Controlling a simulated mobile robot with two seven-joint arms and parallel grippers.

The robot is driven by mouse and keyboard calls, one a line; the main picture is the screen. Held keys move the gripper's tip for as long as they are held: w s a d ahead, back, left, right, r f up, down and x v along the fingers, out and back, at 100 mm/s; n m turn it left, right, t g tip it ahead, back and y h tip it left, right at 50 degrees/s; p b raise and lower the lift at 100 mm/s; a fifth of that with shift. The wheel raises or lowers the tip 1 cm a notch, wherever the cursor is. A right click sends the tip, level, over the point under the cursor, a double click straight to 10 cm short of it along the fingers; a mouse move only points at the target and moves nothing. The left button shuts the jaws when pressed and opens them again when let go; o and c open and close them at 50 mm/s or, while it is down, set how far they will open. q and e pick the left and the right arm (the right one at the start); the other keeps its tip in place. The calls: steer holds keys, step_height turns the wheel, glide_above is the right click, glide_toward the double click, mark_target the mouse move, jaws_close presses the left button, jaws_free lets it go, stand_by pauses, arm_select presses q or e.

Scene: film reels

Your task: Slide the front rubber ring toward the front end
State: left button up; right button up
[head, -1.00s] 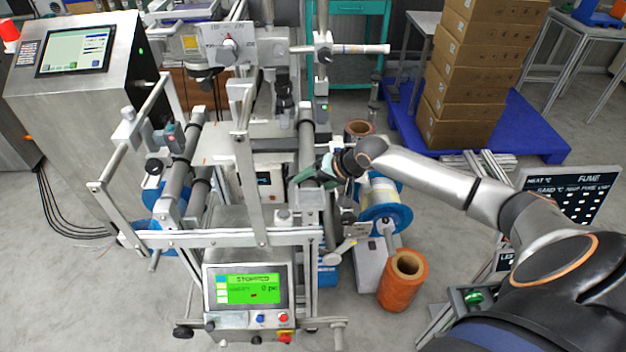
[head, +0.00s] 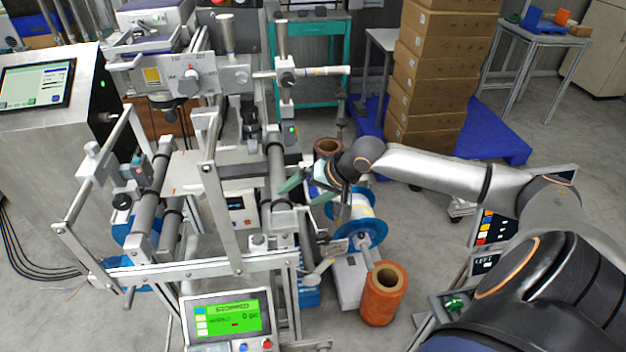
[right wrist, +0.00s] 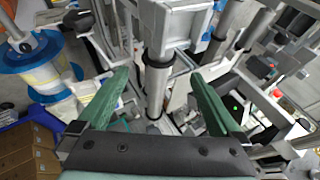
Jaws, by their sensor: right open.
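A grey roller (head: 275,158) runs front to back on the right side of the machine frame. In the right wrist view the roller (right wrist: 155,90) shows between my fingers, with dark bands (right wrist: 158,63) around it, one near the top and one lower down. I cannot tell for sure which band is the front rubber ring. My right gripper (head: 306,190) is open, its green fingers pointing left at the roller from its right side. In the right wrist view the gripper (right wrist: 158,92) has its fingers wide apart, with nothing held. My left gripper is out of view.
A blue-flanged reel (head: 360,232) sits just below my right wrist. An orange roll (head: 383,295) stands on the floor in front of it, and a brown roll (head: 328,149) is behind. Stacked boxes (head: 431,75) stand behind my right arm. A frame bar (head: 222,215) rises left of the roller.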

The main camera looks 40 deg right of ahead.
steer(key=shift+v, duration=2.25)
